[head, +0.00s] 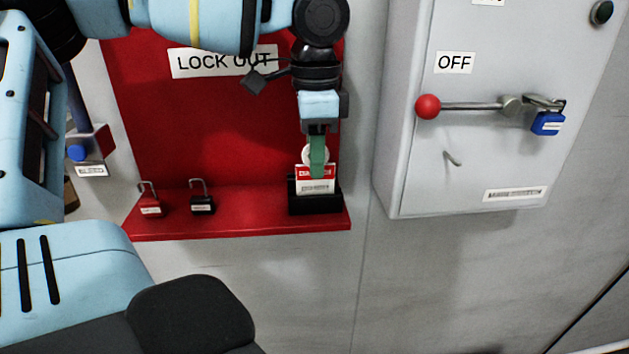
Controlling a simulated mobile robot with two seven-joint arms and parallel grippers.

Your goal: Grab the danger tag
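The danger tag (315,187), white with a red band, stands in a black holder (329,205) at the right end of the red lockout shelf. My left gripper (318,172) points down at it, and its green finger overlaps the upper middle of the tag. I see the fingers nearly edge-on, so whether they are closed on the tag cannot be told. A pale round part shows just behind the finger above the red band. My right gripper is not in view.
A red padlock (150,206) and a black padlock (202,204) stand on the shelf (250,224) to the left. At right, a grey box (400,150) carries a red-knobbed lever (428,106) and a blue padlock (547,123). The wall below the shelf is clear.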

